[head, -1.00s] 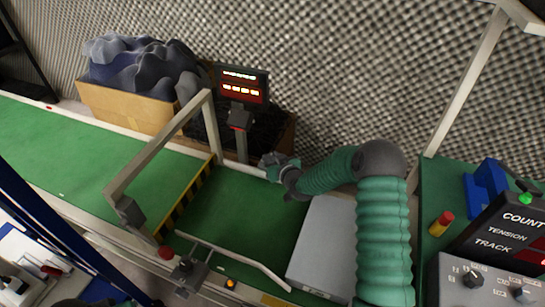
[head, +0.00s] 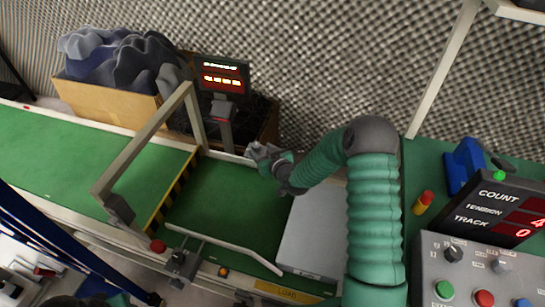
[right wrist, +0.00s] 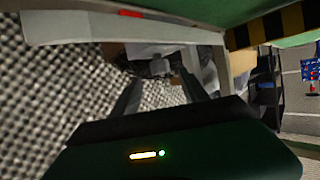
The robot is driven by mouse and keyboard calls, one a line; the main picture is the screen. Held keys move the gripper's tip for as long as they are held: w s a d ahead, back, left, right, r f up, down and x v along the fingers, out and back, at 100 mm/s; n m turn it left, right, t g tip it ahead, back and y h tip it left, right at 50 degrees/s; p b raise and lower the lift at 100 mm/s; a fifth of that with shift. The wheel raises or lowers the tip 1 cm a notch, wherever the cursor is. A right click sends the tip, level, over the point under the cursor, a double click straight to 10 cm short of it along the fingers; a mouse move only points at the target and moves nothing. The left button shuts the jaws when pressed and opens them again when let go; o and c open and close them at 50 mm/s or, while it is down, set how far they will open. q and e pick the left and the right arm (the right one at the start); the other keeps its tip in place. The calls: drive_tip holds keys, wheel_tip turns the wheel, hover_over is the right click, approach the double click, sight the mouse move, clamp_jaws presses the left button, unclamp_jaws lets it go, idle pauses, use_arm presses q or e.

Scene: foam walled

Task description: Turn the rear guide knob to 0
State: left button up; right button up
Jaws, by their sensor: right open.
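My right gripper (head: 258,153) is over the rear edge of the green belt (head: 225,190), just right of the post with the red-lit display (head: 222,78). Its jaws are open. I cannot make out a rear guide knob in the head view; the gripper covers part of that edge. In the right wrist view, the open fingers (right wrist: 158,92) point at a small grey part (right wrist: 158,66), and nothing is clearly held. I cannot tell whether that part is the knob. A front guide (head: 228,247) with a dark block (head: 181,263) lies along the near side.
A light arch frame (head: 150,140) spans the belt at left. A grey box (head: 315,235) sits beside my right arm. A control panel (head: 440,270) with knobs and buttons stands at right. A cardboard box (head: 105,102) of foam stands behind the belt.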

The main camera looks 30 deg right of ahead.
drive_tip(key=p+v, duration=0.3)
drive_tip(key=v, duration=0.9)
drive_tip(key=shift+s, duration=0.15)
